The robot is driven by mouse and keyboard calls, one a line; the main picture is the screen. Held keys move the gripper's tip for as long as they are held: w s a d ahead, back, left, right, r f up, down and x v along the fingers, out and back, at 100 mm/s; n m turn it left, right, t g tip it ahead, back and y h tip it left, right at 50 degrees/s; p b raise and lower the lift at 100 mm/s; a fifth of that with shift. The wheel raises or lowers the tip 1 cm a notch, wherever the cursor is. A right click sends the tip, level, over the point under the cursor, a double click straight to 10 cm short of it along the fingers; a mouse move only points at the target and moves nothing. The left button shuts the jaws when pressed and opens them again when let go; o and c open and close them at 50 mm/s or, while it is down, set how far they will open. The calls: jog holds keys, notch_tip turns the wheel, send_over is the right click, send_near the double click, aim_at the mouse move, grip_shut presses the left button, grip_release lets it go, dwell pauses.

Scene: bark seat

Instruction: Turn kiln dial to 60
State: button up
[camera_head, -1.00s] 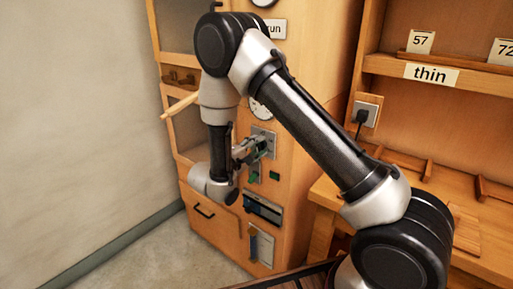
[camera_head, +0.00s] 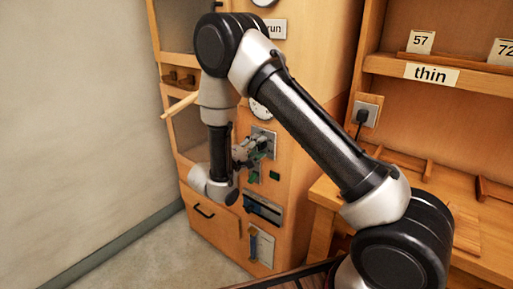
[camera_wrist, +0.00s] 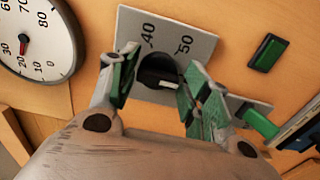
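The kiln dial (camera_wrist: 155,68) is a round black knob with a white mark, on a grey plate (camera_wrist: 196,43) on the wooden cabinet front. The numbers 40 and 50 show on the plate; others are out of frame or hidden. The white mark is on the knob's lower right in the wrist view. My gripper (camera_wrist: 160,76) has its green-padded fingers apart, one on each side of the knob. The right finger is close to the knob; I cannot tell whether it touches. In the head view my gripper (camera_head: 259,148) is at the plate (camera_head: 270,135), hiding the dial.
A round white gauge (camera_wrist: 50,60) is left of the plate. A green button (camera_wrist: 267,52) and a green lever (camera_wrist: 258,122) are to the right. A blue-and-grey panel (camera_head: 263,208) lies below. A workbench (camera_head: 325,195) stands right of the cabinet.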

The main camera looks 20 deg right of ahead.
jog(key=shift+o, duration=0.4)
jog(key=shift+s+a, duration=0.1)
jog(key=shift+a, duration=0.1)
jog(key=v, duration=1.1)
jog(key=shift+s+a, duration=0.2)
